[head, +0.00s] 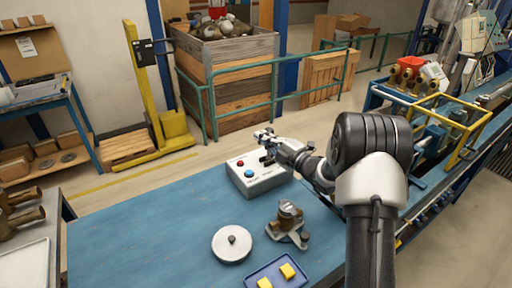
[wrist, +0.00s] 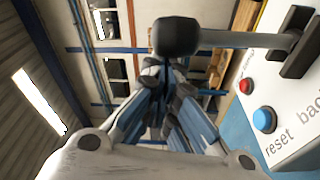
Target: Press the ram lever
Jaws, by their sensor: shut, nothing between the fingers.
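The ram lever (wrist: 245,39) is a grey rod with a black knob (wrist: 176,37), pivoted in a dark bracket (wrist: 300,45) on a pale control box (head: 258,178). In the wrist view the rod runs across the top and the knob sits just past my gripper's fingertips. My gripper (wrist: 168,72) is shut and empty. In the head view my gripper (head: 265,137) is above the back of the box, partly overlapping the lever area. I cannot tell whether the fingers touch the knob. The box carries a red button (wrist: 246,85) and a blue button (wrist: 263,119).
The box stands on a blue bench (head: 150,225). A round metal disc (head: 231,244), a brass and steel fitting (head: 288,225) and a blue tray (head: 262,272) with yellow blocks lie nearer me. A conveyor with a yellow frame (head: 465,125) is at right. The bench's left part is clear.

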